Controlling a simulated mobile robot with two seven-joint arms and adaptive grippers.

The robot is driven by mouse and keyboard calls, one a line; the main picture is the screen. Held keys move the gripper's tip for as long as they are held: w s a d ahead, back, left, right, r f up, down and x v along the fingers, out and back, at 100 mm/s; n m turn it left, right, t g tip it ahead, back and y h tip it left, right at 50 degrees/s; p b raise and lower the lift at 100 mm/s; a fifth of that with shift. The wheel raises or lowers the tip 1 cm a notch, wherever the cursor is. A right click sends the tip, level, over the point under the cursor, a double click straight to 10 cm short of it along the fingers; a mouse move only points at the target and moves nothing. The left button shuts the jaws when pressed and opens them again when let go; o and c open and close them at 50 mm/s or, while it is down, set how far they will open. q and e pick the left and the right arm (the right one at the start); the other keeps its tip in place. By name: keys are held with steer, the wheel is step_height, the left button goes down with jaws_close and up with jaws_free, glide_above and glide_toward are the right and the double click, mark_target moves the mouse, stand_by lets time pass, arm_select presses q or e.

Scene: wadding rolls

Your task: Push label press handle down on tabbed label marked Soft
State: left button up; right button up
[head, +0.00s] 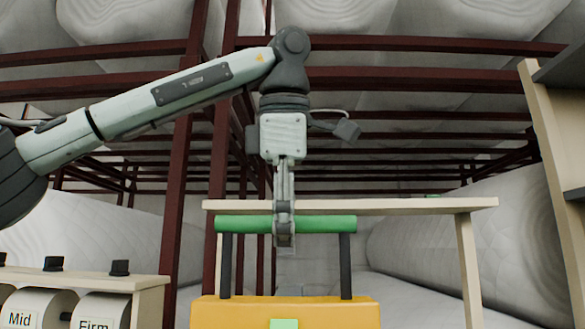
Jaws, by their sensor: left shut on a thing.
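The label press is an orange block (245,312) at the bottom middle of the head view. Its handle is a green bar (325,224) on two dark posts, raised above the block. My left gripper (284,240) points straight down and is shut on the green bar near its middle. A light green patch (284,324) shows on the front of the block at the lower picture edge. I cannot see a label marked Soft. My right gripper is not in view.
A pale table (420,205) stands behind the press. At lower left a wooden rack (150,285) holds rolls marked Mid (25,308) and Firm (98,312). A wooden shelf (548,150) rises at right. Dark red racks (400,80) with white wadding rolls (455,240) fill the back.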

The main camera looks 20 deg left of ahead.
arm_select(q)
steer(key=shift+s+r+p, duration=0.1)
steer(key=shift+r+p, duration=3.2)
steer(key=shift+p, duration=0.1)
steer(key=shift+r, duration=0.15)
step_height(320, 180, up, 2)
steer(key=shift+r, duration=1.25)
step_height(320, 180, up, 6)
